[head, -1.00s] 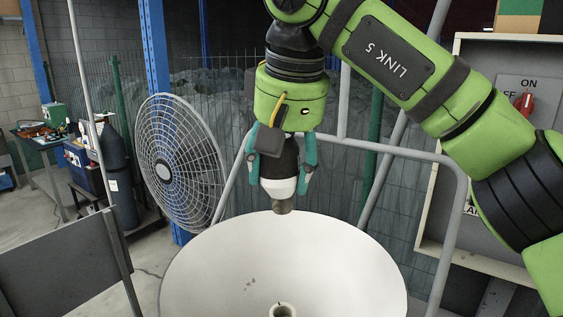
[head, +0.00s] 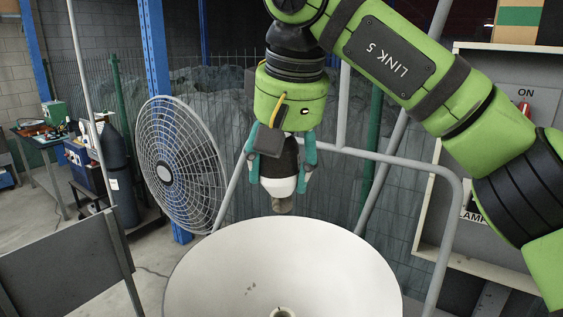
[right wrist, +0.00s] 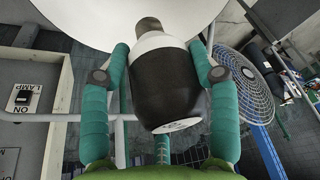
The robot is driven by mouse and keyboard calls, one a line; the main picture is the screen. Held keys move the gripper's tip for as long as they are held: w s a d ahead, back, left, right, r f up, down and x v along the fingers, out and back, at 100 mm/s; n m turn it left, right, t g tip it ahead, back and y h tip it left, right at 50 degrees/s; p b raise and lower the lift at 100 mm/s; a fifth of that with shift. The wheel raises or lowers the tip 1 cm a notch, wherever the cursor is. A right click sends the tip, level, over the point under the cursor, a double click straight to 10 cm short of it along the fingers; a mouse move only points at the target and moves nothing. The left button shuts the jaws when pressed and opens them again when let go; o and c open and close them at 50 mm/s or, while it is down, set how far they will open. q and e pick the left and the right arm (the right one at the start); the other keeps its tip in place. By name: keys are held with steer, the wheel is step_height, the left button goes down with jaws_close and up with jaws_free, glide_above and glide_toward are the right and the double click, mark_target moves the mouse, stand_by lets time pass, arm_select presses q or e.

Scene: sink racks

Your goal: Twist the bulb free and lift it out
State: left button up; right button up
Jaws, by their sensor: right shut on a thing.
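My right gripper (head: 281,178) is shut on the bulb (head: 279,186), which has a dark body, a white band and a grey-brown base pointing down. The bulb hangs clear above the wide white bowl-shaped lamp reflector (head: 215,270). The socket (head: 282,312) shows at the bottom of the reflector, apart from the bulb. In the right wrist view, the two teal fingers flank the bulb (right wrist: 163,85), with its base toward the reflector (right wrist: 90,20). My left gripper is not in view.
A round wire fan (head: 182,165) stands left of the reflector. Grey tube railing (head: 400,155) runs behind and to the right. A switch box (head: 440,215) is at the right, and a grey panel (head: 60,268) at the lower left. A mesh fence is behind.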

steer(key=shift+r, duration=5.05)
steer(key=shift+f, duration=0.1)
